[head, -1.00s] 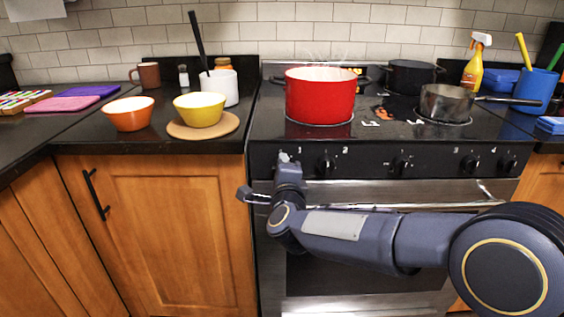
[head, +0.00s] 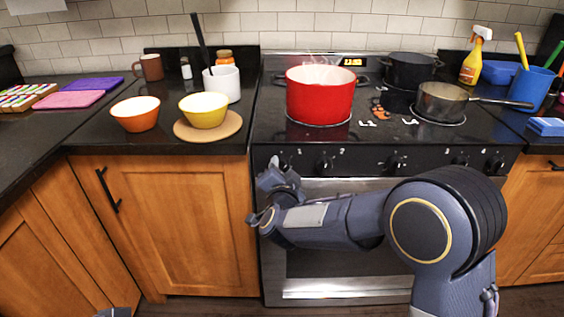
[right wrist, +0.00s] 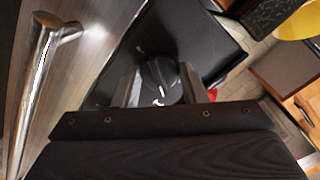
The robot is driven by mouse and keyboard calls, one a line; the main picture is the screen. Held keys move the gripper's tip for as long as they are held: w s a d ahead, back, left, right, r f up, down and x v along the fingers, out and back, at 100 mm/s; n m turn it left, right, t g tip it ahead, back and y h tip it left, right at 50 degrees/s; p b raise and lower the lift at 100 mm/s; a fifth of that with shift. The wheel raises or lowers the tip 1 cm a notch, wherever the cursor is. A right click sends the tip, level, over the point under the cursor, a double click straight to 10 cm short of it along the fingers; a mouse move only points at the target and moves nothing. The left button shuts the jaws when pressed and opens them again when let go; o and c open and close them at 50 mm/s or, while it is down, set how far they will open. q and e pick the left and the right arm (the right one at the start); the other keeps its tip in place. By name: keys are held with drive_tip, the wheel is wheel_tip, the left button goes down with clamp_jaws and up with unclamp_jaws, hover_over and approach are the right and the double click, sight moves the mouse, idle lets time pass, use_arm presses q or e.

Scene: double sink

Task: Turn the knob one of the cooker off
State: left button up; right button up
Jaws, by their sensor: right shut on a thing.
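The cooker (head: 385,148) has a black front panel with a row of knobs. Knob one, at the panel's left end, is hidden behind my right gripper (head: 272,168) in the head view. In the right wrist view, the black round knob one (right wrist: 160,82) with a white mark sits between the two fingers of my right gripper (right wrist: 161,86). The gripper is shut on it. A red pot (head: 319,98) with steam above it stands on the front left burner.
The oven handle (right wrist: 40,85) runs close beside my right gripper. A grey saucepan (head: 442,102) and a black pot (head: 410,72) stand on the right burners. An orange bowl (head: 136,115) and yellow bowl (head: 204,112) stand on the left counter.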

drive_tip(key=shift+a+f+n+h+p, duration=0.1)
drive_tip(key=shift+n+h+p, duration=0.3)
drive_tip(key=shift+n+p, duration=2.15)
drive_tip(key=shift+n+b, duration=0.4)
drive_tip(key=shift+n, duration=0.25)
drive_tip(key=o, duration=1)
drive_tip(key=shift+s, duration=0.1)
drive_tip(key=s, duration=0.7)
drive_tip(key=shift+s+a+r, duration=0.2)
drive_tip(key=shift+s+r, duration=0.1)
drive_tip(key=shift+r, duration=0.05)
